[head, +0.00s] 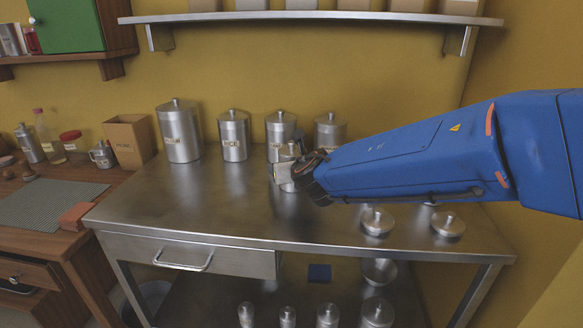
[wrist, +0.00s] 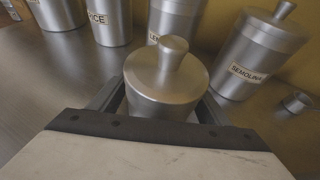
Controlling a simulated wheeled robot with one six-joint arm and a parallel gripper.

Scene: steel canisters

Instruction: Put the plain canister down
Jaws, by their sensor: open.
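The plain canister (wrist: 166,78) is a small steel canister with a knobbed lid, and no label shows on it. In the wrist view it stands between the two fingers of my gripper (wrist: 158,104), which are open on either side of it. In the head view the canister (head: 289,153) is partly hidden by my gripper (head: 293,172). It looks upright on the steel bench (head: 200,210), in front of the row of labelled canisters. Its base is hidden in the wrist view.
Behind stand labelled canisters: a large one (head: 178,135), a rice one (head: 233,137), a third (head: 279,128) and a semolina one (wrist: 257,52) at right. Loose lids (head: 377,221) lie at the bench's front right. The bench's left front is clear. A shelf (head: 330,17) hangs above.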

